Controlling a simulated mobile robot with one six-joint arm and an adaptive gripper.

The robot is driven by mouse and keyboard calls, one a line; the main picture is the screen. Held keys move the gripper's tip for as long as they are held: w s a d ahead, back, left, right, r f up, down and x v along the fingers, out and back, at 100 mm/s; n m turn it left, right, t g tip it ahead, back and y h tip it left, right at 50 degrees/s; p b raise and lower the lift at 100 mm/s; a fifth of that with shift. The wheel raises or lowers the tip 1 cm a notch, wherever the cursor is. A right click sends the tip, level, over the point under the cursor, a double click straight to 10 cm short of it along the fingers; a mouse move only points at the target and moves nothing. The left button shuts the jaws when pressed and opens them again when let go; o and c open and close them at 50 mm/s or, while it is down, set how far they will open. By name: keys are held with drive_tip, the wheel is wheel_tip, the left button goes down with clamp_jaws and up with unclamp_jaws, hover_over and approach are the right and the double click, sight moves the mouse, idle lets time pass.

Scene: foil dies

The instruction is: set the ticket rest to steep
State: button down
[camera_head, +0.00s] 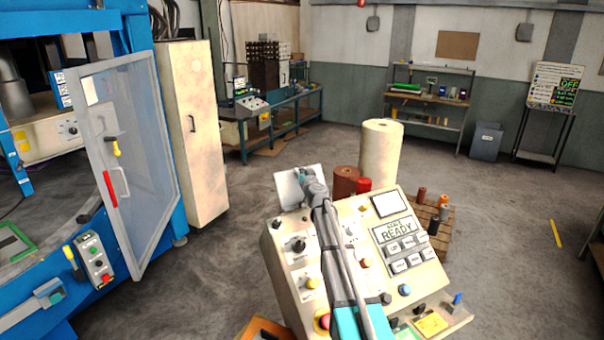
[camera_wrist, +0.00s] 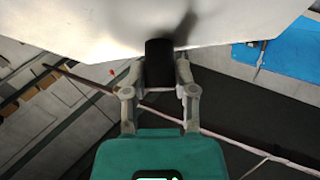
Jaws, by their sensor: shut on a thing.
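The ticket rest seems to be the pale tilted plate (camera_head: 289,189) at the top left corner of the control console (camera_head: 283,262). My gripper (camera_head: 309,182) reaches over the console to the plate's right side and partly covers it. In the wrist view the pale plate (camera_wrist: 90,30) fills the top of the picture. My gripper (camera_wrist: 159,84) there is shut on a dark block-shaped tab (camera_wrist: 159,54) at the plate's edge. How the tab joins the plate is hidden. The plate leans, but its exact setting cannot be told.
The console face carries knobs, buttons and a display reading READY (camera_head: 397,229). A cream roll (camera_head: 381,152) and a red-brown roll (camera_head: 345,182) stand behind it. A blue machine with a clear door (camera_head: 137,150) stands at left. Open floor lies at right.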

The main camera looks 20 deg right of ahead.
drive_tip(key=s+d, duration=0.1)
drive_tip(key=s, duration=0.5)
drive_tip(key=shift+r, duration=0.35)
drive_tip(key=shift+c, duration=2.1)
unclamp_jaws()
drive_tip(key=shift+w+d, duration=0.1)
drive_tip(key=shift+w, duration=0.05)
drive_tip(key=s, duration=1.2)
